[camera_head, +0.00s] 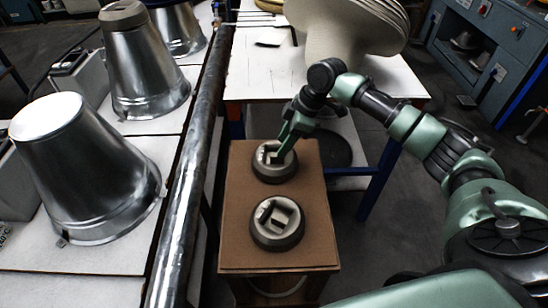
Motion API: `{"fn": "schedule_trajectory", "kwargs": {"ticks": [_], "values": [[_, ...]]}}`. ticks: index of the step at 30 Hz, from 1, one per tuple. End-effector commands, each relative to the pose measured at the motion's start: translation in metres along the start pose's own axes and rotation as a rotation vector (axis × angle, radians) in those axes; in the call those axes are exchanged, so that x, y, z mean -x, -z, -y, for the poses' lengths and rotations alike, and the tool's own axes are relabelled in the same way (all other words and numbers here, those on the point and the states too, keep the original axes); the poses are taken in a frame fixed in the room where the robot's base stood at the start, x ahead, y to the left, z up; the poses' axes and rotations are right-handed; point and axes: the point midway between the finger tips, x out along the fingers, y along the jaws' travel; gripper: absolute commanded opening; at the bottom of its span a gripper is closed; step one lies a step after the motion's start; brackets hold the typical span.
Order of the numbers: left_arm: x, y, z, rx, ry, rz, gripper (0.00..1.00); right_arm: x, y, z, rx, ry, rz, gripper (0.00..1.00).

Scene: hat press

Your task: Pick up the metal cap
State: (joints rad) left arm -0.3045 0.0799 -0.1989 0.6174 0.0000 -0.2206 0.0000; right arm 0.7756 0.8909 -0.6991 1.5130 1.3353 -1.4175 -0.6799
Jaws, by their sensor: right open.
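Two round grey metal caps sit on a brown wooden stand in the middle of the view. The near metal cap (277,238) has a rectangular recess in its top. The far metal cap (272,174) is behind it. My right gripper (279,157) is open and reaches down to the top of the far cap, its fingertips at the recess. I cannot tell whether the fingers touch the cap. The fingers hide part of its top. My left gripper is not in view.
The brown stand (236,255) has bare room around the caps. Large silver cones (85,170) stand on white tops at left, beside a long metal pipe (190,180). A white table (255,80) bearing pale stacked hats (345,28) is behind. A blue-grey machine (490,50) is at right.

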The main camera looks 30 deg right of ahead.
Motion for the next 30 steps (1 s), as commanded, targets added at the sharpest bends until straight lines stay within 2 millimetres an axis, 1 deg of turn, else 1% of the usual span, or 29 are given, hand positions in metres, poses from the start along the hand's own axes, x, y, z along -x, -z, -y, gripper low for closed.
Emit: {"fn": "schedule_trajectory", "kwargs": {"ticks": [1,3,6,9,12,15,17,18,20,21,22,23,30], "values": [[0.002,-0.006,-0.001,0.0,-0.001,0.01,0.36,-0.006,0.0,0.002,0.0,0.002,0.001,0.42],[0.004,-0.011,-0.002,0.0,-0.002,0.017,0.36,-0.017,0.001,0.005,0.0,0.002,0.002,0.42],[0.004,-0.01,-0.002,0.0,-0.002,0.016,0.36,-0.033,0.002,0.007,0.0,0.003,0.001,0.42],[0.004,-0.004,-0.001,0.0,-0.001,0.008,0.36,-0.043,0.001,0.006,-0.001,0.0,0.001,0.42],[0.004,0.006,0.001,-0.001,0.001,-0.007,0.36,-0.047,0.001,0.006,0.0,-0.002,0.001,0.42],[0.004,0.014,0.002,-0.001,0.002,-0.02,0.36,-0.047,0.001,0.006,0.0,-0.002,0.001,0.42],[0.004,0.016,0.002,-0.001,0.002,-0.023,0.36,-0.047,0.001,0.006,0.0,-0.002,0.001,0.42],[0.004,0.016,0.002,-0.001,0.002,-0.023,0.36,-0.047,0.001,0.006,0.0,-0.002,0.001,0.39],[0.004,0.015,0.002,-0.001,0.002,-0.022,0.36,-0.047,0.001,0.006,0.0,-0.002,0.001,0.22],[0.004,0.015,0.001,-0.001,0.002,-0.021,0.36,-0.047,0.001,0.006,0.0,-0.002,0.001,0.11],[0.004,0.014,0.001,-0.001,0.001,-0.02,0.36,-0.047,0.001,0.006,0.0,-0.002,0.001,0.03],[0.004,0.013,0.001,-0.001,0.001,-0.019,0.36,-0.047,0.001,0.006,0.0,-0.002,0.001,0.0],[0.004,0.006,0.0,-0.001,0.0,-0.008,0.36,-0.047,0.001,0.006,0.0,-0.002,0.001,0.0]]}}
